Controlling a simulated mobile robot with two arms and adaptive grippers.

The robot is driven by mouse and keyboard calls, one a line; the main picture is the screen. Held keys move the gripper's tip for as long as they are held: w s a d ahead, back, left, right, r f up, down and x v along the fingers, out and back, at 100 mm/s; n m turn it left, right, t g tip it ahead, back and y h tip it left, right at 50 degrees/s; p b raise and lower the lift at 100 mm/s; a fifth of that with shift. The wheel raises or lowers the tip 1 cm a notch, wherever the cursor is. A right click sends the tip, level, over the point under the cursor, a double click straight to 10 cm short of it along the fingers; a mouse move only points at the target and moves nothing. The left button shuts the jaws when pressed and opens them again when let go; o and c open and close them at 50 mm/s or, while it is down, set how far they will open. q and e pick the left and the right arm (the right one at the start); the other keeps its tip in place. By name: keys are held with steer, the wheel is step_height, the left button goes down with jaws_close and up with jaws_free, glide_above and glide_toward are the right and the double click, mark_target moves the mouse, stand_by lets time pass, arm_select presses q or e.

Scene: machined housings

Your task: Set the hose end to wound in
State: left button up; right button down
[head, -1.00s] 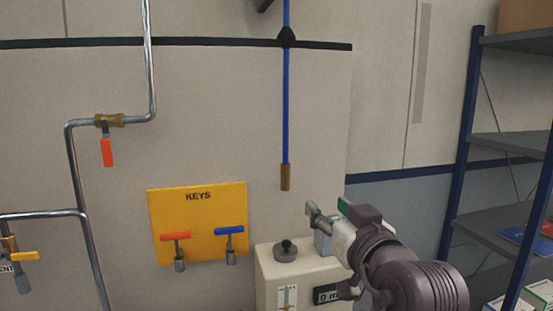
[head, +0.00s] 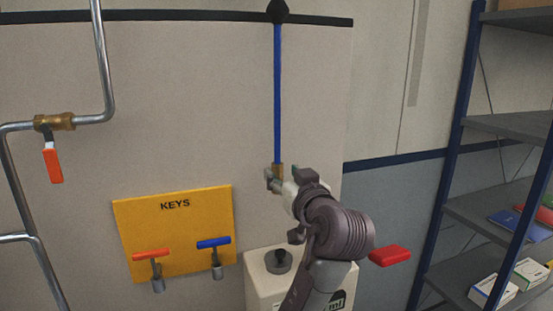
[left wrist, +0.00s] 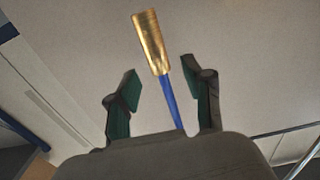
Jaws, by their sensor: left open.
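The blue hose (head: 277,95) hangs straight down from a black cone-shaped fitting (head: 278,11) and has a brass end. My left gripper (head: 274,181) is at the hose's lower end and partly hides the brass end (head: 278,169). In the left wrist view the gripper (left wrist: 160,72) is open. The blue hose (left wrist: 172,100) shows between its two green-padded fingers, with clear gaps on both sides. The brass end (left wrist: 150,40) reaches past the fingertips there. My right gripper is not in view.
A pale box (head: 257,289) with a dark knob (head: 279,260) stands below the hose, partly behind my arm. A yellow KEYS board (head: 175,225) and a pipe with an orange-handled valve (head: 53,150) are at left. A shelf rack (head: 490,125) is at right. A red piece (head: 390,256) shows beside my arm.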

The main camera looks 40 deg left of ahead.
mark_target(279, 168)
arm_select(q)
steer(key=x, duration=0.3)
steer(key=shift+r+p, duration=0.1)
steer(key=shift+p, duration=0.3)
steer(key=shift+w+a, duration=0.25)
steer(key=shift+a, duration=0.25)
steer(key=shift+w+a, duration=0.15)
steer(key=shift+a, duration=0.1)
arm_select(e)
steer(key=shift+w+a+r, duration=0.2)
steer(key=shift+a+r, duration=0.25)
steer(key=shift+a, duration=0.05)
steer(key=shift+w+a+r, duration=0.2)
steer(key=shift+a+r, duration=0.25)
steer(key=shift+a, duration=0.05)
arm_select(q)
jaws_close()
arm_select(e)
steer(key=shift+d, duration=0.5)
